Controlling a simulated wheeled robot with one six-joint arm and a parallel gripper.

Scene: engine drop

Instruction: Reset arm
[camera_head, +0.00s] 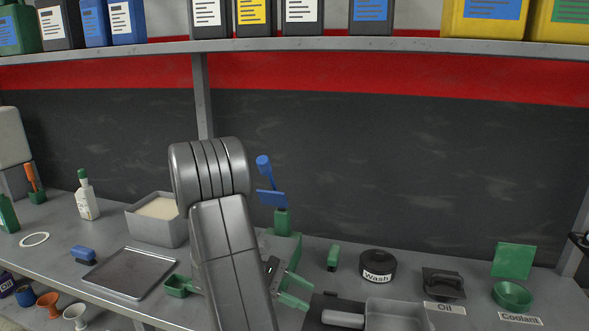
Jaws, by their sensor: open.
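My grey arm rises across the middle of the view and hides part of the bench behind it. My gripper (308,298) shows at the lower right of the arm, low over the bench. Its two green fingers point right and stand apart, with nothing visible between them. Its base is partly hidden by the arm. A green block (284,246) with a blue tool (266,180) above it stands just behind the gripper.
The grey bench (50,215) holds a grey bin (158,218), a metal tray (128,272), a white bottle (86,196), a black Wash container (377,265), an Oil container (443,284) and a green Coolant bowl (512,295). A shelf (380,45) with several bottles runs above.

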